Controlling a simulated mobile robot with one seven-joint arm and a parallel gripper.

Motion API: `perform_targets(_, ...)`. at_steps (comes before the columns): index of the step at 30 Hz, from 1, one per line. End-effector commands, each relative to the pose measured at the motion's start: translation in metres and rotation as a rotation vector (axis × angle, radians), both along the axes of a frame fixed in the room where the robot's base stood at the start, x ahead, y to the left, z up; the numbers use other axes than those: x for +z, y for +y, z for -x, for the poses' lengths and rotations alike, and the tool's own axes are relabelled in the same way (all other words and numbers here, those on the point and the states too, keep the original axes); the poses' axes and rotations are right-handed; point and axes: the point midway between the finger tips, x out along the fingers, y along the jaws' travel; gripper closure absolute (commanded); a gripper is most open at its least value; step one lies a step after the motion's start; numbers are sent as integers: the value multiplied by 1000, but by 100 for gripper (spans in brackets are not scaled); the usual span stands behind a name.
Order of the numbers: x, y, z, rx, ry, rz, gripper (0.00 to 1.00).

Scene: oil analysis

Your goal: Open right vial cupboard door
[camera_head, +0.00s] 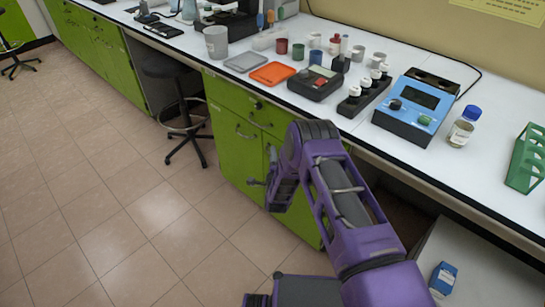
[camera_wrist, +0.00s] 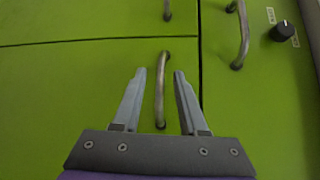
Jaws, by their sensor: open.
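The green vial cupboard (camera_head: 234,150) stands under the white bench, with a drawer at the top and doors below. My gripper (camera_head: 257,184) is in front of its doors, and my purple arm hides much of the right side. In the wrist view, my gripper (camera_wrist: 160,76) is open, with one finger on each side of a metal bar handle (camera_wrist: 161,90). The handle is on a green door panel (camera_wrist: 60,90), which appears to be the right door. That door is flush with its neighbours, so it looks closed. Finger contact with the handle cannot be told.
In the wrist view, a neighbouring panel has another handle (camera_wrist: 241,40) and a black knob (camera_wrist: 282,31). A dark stool (camera_head: 180,100) stands left of the cupboard. The tiled floor (camera_head: 110,210) in front is clear. The bench top (camera_head: 345,125) holds vials and instruments.

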Motion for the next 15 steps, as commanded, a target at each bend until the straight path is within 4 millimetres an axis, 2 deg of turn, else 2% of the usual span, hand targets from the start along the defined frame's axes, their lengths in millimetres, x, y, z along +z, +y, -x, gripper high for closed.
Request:
perform_targets(4, -1, 1, -8, 0, -1, 0, 58)
perform_targets(12, -1, 1, -9, 0, 0, 0, 58)
perform_targets(15, -1, 1, -9, 0, 0, 0, 74)
